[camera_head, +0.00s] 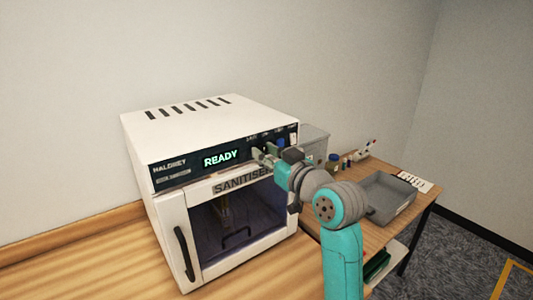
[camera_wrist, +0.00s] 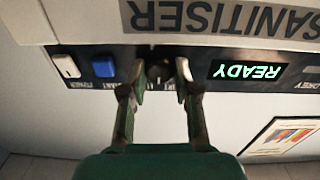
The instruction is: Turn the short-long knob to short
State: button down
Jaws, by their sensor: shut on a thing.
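The white sanitiser (camera_head: 185,122) stands on the wooden counter, with a dark control strip along its upper front. My gripper (camera_head: 264,152) is at this strip, right of the lit READY display (camera_head: 221,158). In the upside-down wrist view, my gripper (camera_wrist: 160,70) has one finger on each side of a dark knob (camera_wrist: 160,77) and is shut on it. The knob's pointer and most of its lettering are hidden or too dark to read, so its setting cannot be told.
In the wrist view, a blue button (camera_wrist: 104,67) and a white power switch (camera_wrist: 66,66) sit beside the knob. The sanitiser's door has a dark handle (camera_head: 184,253). A side table at right holds a grey tray (camera_head: 385,197) and small jars.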

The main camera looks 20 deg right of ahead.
jog(key=n, duration=0.7)
dwell(0.6)
jog(key=c, duration=0.8)
grip_release()
jog(key=shift+c, duration=0.2)
